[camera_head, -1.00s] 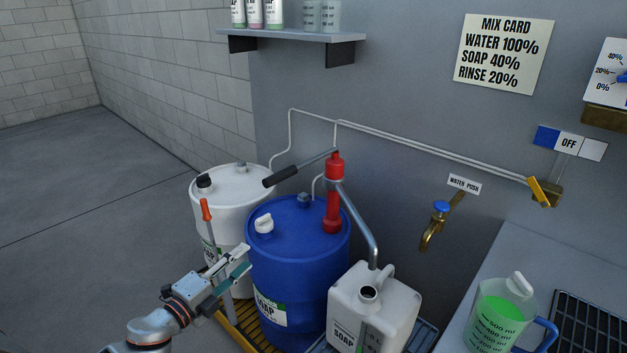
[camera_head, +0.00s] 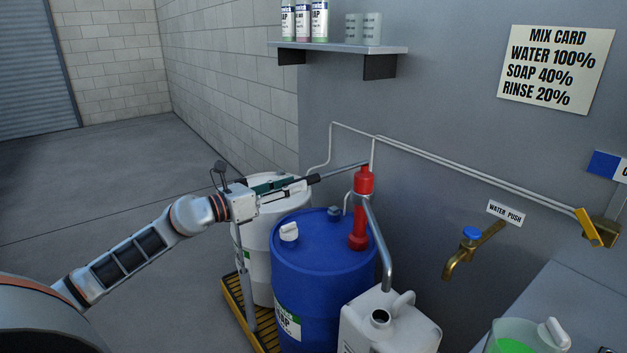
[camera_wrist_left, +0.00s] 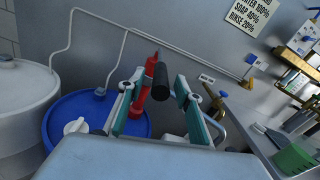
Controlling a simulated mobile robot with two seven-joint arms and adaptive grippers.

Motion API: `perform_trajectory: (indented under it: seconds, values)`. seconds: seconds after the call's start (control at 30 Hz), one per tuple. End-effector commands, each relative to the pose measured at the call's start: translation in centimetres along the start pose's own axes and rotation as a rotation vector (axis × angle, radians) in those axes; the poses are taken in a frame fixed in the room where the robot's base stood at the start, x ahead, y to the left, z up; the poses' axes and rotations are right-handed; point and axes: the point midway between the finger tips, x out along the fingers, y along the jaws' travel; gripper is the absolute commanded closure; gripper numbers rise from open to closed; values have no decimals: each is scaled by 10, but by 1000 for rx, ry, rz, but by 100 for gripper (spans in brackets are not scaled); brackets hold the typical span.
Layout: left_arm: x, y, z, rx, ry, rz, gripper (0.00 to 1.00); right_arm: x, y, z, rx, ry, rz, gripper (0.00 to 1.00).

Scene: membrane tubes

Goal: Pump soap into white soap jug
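The red soap pump (camera_head: 362,207) stands on the blue soap drum (camera_head: 310,255). Its lever (camera_head: 340,170) reaches left and ends in a black grip (camera_head: 313,180). My left gripper (camera_head: 300,184) is at this grip. In the left wrist view, the black grip (camera_wrist_left: 160,82) lies between the two spread fingers, with gaps on both sides. The pump's grey spout (camera_head: 377,240) curves down to the white soap jug (camera_head: 410,332). My right gripper is not in view.
A white drum (camera_head: 266,210) stands behind my left gripper, left of the blue drum, on a yellow grate (camera_head: 237,312). A brass tap (camera_head: 461,255) is on the wall at right. A green-filled measuring jug (camera_head: 512,344) is at lower right. The floor at left is clear.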

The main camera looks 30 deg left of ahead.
Motion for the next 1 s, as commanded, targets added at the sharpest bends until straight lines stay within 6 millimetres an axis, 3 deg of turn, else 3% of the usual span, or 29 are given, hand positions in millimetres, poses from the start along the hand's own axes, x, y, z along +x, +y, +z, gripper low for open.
perform_trajectory:
  seconds: [0.5,0.93,1.0]
  values:
    - [58,0,1,-3,-2,0,66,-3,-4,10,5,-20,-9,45]
    - [64,-1,0,-3,0,-1,66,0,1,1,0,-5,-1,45]
    - [64,-1,0,-3,0,-1,84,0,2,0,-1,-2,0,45]
